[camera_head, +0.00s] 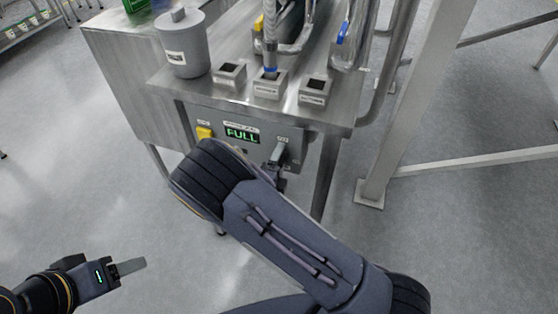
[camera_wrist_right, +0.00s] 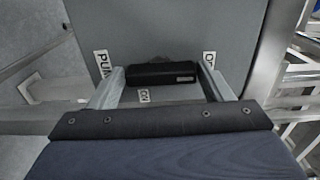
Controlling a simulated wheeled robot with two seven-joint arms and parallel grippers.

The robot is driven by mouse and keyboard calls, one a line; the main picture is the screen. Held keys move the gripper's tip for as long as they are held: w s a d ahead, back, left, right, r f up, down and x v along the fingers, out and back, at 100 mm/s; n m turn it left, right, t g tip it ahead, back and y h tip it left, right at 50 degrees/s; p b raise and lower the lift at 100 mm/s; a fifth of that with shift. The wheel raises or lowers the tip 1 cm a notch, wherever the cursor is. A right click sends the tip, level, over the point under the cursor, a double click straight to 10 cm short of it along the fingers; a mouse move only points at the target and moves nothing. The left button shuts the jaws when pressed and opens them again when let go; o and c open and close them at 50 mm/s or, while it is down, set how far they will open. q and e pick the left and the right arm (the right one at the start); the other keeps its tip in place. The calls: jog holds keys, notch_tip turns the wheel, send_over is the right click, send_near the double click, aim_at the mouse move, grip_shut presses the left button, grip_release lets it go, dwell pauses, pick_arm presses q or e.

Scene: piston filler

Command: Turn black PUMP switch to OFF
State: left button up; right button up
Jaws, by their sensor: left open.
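The black PUMP switch (camera_wrist_right: 162,73) shows in the right wrist view as a dark bar lying across the grey panel, with a PUM... label (camera_wrist_right: 102,63) at its upper left. An ON label (camera_wrist_right: 144,95) is just below it, and a partly hidden label starting with O (camera_wrist_right: 208,58) is at its right. My right gripper (camera_wrist_right: 163,80) is open around the bar, one finger close to each end; firm contact cannot be told. In the head view my right gripper (camera_head: 280,154) is at the panel's right part, hiding the switch. My left gripper (camera_head: 130,266) is open and empty, low at the left.
A metal frame post (camera_head: 405,110) rises at the right. Floor at left is clear.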

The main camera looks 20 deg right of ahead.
jog(key=shift+o, duration=1.2)
jog(key=b+v, duration=0.1)
jog(key=v, duration=0.6)
jog(key=shift+s+a, duration=0.25)
jog(key=shift+s, duration=0.05)
